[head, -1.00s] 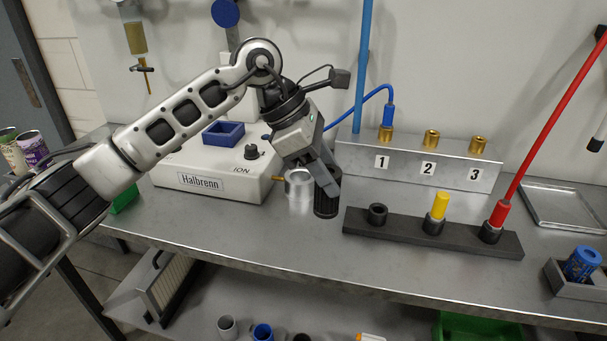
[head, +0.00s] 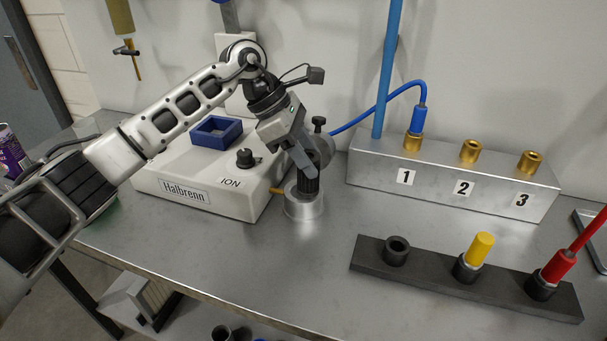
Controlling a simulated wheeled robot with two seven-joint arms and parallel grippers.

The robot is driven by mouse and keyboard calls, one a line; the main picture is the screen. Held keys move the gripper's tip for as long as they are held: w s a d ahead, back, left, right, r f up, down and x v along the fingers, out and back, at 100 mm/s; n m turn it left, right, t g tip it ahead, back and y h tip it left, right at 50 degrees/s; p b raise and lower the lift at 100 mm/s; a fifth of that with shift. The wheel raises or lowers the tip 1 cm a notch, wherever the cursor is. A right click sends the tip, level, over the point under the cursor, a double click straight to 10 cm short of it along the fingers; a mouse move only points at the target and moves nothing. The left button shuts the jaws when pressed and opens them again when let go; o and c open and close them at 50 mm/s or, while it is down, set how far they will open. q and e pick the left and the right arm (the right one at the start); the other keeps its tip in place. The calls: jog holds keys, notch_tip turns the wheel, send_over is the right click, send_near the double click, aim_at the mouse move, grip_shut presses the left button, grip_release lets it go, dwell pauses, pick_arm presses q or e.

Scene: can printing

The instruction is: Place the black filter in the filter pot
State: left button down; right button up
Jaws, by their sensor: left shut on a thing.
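The black filter (head: 309,186) is a dark ribbed cylinder held upright in my left gripper (head: 308,172). The gripper is shut on it from above. The filter pot (head: 305,206) is a shiny metal cup on the bench, in front of the right end of the white Halbrenn machine. The filter's lower part is hidden by the pot's rim, so it appears to sit inside the mouth. I cannot tell how deep it goes. A round grey lid with a black knob (head: 319,123) stands tilted behind the gripper. My right gripper is not in view.
The white Halbrenn machine (head: 160,203) is left of the pot, with a blue square frame (head: 216,132) on top. A metal block with brass ports (head: 380,170) stands at the right back. A dark holder (head: 430,277) with yellow and red connectors lies in front of it.

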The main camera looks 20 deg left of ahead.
aim_at(302, 175)
pick_arm(q)
jog(key=shift+w+a+f, duration=0.25)
jog(key=shift+a+f, duration=0.05)
jog(key=shift+f, duration=0.2)
jog(key=shift+a+f+b, duration=0.2)
jog(key=shift+f+b, duration=0.1)
jog(key=shift+b, duration=0.05)
jog(key=f, duration=0.1)
jog(key=f+b, duration=0.1)
jog(key=w+f+b, duration=0.1)
jog(key=f, duration=0.1)
jog(key=shift+w+a+f, duration=0.1)
jog(key=shift+a, duration=0.25)
jog(key=shift+f, duration=0.2)
jog(key=c, duration=0.9)
grip_release()
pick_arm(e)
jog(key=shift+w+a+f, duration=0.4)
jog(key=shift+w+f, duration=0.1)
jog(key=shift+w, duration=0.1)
